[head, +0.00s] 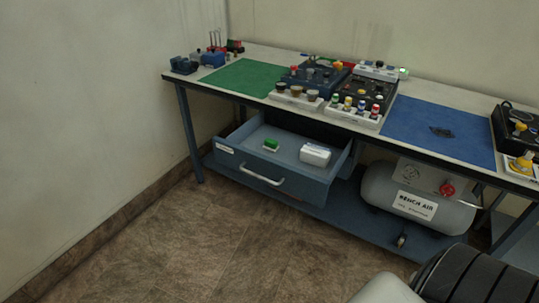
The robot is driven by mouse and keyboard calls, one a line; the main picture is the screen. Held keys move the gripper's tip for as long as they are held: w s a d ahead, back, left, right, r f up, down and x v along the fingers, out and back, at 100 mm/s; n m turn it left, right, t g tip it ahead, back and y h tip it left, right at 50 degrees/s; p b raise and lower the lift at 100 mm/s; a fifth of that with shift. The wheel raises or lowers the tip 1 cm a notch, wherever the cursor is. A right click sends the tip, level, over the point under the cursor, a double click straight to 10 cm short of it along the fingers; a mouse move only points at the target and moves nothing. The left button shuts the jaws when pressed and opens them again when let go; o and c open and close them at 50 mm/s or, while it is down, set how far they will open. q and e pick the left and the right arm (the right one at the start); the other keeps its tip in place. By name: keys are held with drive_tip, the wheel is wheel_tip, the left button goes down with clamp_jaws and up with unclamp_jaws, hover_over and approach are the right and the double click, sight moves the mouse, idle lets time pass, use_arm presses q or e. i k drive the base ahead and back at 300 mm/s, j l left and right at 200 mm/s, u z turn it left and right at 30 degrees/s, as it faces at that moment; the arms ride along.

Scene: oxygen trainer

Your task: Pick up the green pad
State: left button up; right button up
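A small green pad (271,144) with a pale lower edge lies in the open drawer (263,182) under the bench, left of a white box (315,154). A larger flat green mat (240,78) lies on the bench top at the left. Neither of my grippers shows in the head view. Only part of my own body shows at the lower right, well apart from the drawer.
The bench (185,78) carries control boxes, rows of coloured knobs and a blue mat (438,130). A grey air tank (418,195) sits on the lower shelf, right of the drawer. The brown floor (200,245) in front is clear. A wall stands at left.

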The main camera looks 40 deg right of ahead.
sight(271, 145)
drive_tip(key=z, duration=1.85)
drive_tip(key=i+l+u, duration=0.2)
drive_tip(key=i, duration=0.3)
drive_tip(key=i+l+u, duration=0.2)
drive_tip(key=i, duration=0.25)
drive_tip(key=i+l+u, duration=0.2)
drive_tip(key=i, duration=0.25)
